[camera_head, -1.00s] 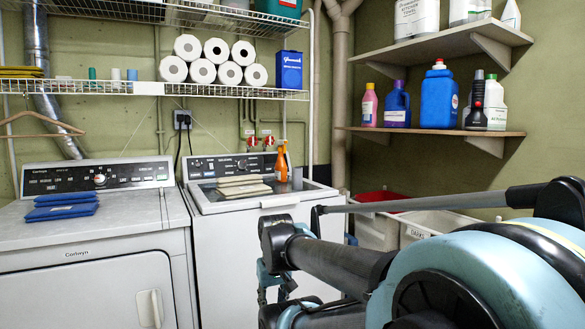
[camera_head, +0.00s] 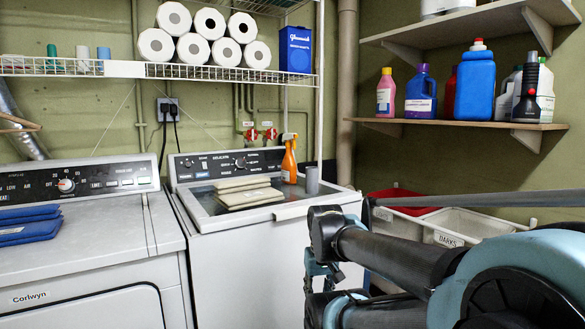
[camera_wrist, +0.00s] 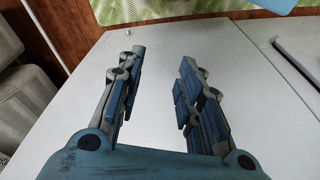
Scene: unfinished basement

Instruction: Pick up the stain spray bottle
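An orange spray bottle (camera_head: 289,163) stands upright at the back of the white washer's top (camera_head: 240,215), in front of its control panel. A small grey cup (camera_head: 312,180) is just right of it. My gripper (camera_wrist: 162,58) is open and empty in the wrist view, its two blue-padded fingers apart over a plain white surface. In the head view my gripper is in front of the washer's right side, lower and nearer than the bottle, with its fingers partly hidden. The bottle is not recognizable in the wrist view.
Stacked beige cloths (camera_head: 247,193) lie on the washer left of the bottle. A wire shelf (camera_head: 215,72) with paper rolls hangs above. A dryer (camera_head: 85,250) stands at left. A wooden shelf (camera_head: 470,125) and laundry bins (camera_head: 455,226) are at right.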

